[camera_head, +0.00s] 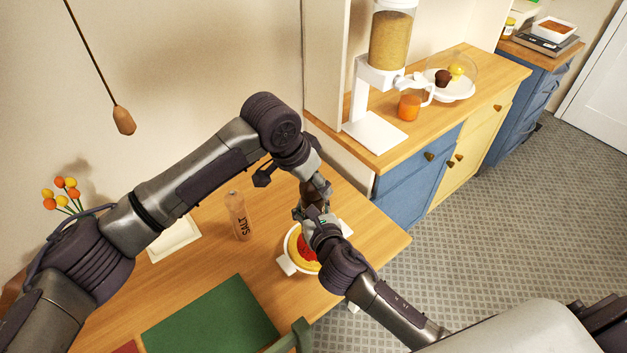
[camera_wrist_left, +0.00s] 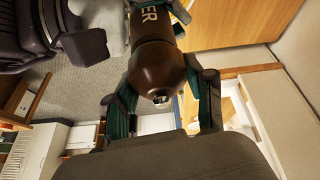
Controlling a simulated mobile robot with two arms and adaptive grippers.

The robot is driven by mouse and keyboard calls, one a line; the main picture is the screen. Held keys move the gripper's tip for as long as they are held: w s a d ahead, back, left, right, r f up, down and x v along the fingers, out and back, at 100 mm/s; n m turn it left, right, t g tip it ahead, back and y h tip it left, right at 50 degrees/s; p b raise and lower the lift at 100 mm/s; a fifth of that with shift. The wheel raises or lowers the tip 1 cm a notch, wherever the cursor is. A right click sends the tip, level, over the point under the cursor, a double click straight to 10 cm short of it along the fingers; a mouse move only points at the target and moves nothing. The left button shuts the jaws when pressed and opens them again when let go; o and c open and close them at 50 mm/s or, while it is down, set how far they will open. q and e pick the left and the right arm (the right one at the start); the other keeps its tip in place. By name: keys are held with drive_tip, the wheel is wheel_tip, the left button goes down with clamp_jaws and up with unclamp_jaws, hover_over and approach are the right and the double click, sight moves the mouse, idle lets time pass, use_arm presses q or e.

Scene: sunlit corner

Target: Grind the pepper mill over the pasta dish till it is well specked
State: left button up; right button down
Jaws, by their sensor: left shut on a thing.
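The dark brown pepper mill (camera_wrist_left: 158,68) fills the middle of the left wrist view, with part of its pale lettering showing. My left gripper (camera_head: 312,196) is shut on it, one green-padded finger on each side. In the head view the mill (camera_head: 313,190) is largely covered by my grippers. My right gripper (camera_head: 318,221) is close by the mill's lower part; its fingers are too hidden to show whether they are open or touch it. The pasta dish (camera_head: 289,264), a white bowl with yellow and red food, is below, partly covered by my right arm. Specks cannot be made out.
A salt shaker (camera_head: 238,216) stands on the wooden table (camera_head: 375,235), left of the dish. A green mat (camera_head: 212,318), a white square item (camera_head: 174,239) and orange and yellow flowers (camera_head: 64,190) are further left. A counter with a dispenser (camera_head: 390,45) stands behind.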

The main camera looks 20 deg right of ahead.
use_arm(q)
drive_tip(key=m+g, duration=0.1)
drive_tip(key=m, duration=0.1)
drive_tip(key=m+g, duration=0.1)
drive_tip(key=m, duration=0.2)
drive_tip(key=shift+s+m+h, duration=0.1)
drive_tip(key=shift+m+h, duration=0.2)
idle(0.4)
drive_tip(key=o, duration=1.2)
drive_tip(key=shift+r, duration=0.1)
drive_tip(key=v, duration=1.1)
drive_tip(key=shift+w+a+r, duration=0.2)
drive_tip(key=shift+w+r, duration=0.1)
drive_tip(key=shift+r, duration=0.05)
